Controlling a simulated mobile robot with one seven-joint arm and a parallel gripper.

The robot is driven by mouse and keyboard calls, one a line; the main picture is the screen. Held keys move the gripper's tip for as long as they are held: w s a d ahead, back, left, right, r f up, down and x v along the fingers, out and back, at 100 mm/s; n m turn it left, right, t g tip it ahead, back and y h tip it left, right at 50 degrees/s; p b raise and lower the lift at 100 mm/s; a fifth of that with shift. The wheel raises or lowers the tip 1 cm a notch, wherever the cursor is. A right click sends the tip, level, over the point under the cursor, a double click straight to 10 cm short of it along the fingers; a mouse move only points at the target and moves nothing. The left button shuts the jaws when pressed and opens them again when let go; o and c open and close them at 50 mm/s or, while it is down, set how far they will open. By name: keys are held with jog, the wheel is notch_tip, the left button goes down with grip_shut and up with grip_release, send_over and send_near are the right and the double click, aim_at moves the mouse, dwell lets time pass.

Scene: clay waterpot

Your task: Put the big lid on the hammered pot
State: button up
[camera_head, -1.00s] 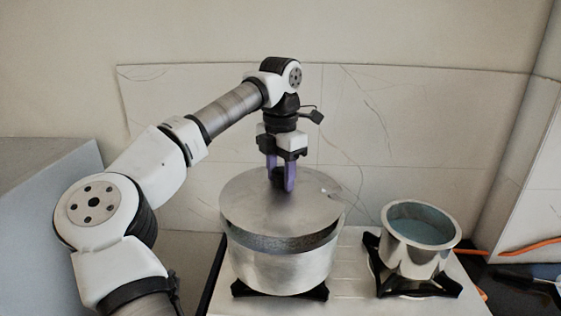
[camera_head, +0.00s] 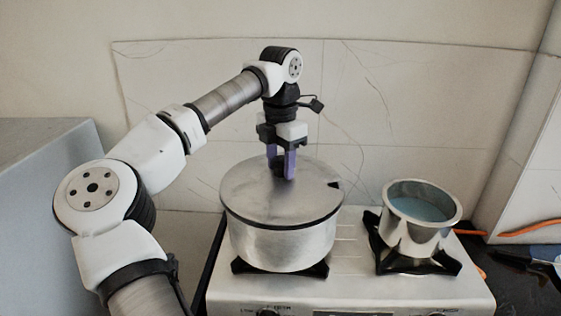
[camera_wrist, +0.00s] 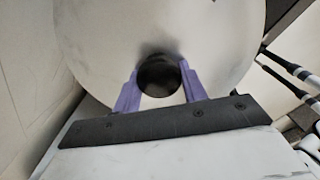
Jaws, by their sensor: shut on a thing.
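The big lid (camera_head: 250,190) is a flat grey metal disc with a small notch at its right edge. It lies level over the mouth of the hammered pot (camera_head: 285,246), a large silver pot on the left burner, and covers it. A thin dark line shows between lid and pot at the front. My gripper (camera_head: 283,170) has purple fingers shut on the lid's dark knob. In the wrist view the lid (camera_wrist: 215,40) fills the top, and my gripper (camera_wrist: 160,78) has a finger on either side of the round dark knob. The pot's inside is hidden.
A smaller open pot (camera_head: 406,232) with bluish contents stands on the right burner. The stove (camera_head: 345,285) has its front panel and knobs below. A marble wall panel (camera_head: 400,100) is close behind. An orange cable (camera_head: 530,228) lies at the right.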

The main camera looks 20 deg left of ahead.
jog(key=shift+s+f, duration=0.1)
jog(key=shift+f, duration=0.7)
dwell(0.5)
jog(key=o, duration=1.3)
jog(key=shift+f, duration=0.1)
jog(key=shift+b, duration=0.3)
notch_tip(320, 180, up, 14)
jog(key=shift+r, duration=0.25)
jog(key=shift+f, duration=0.1)
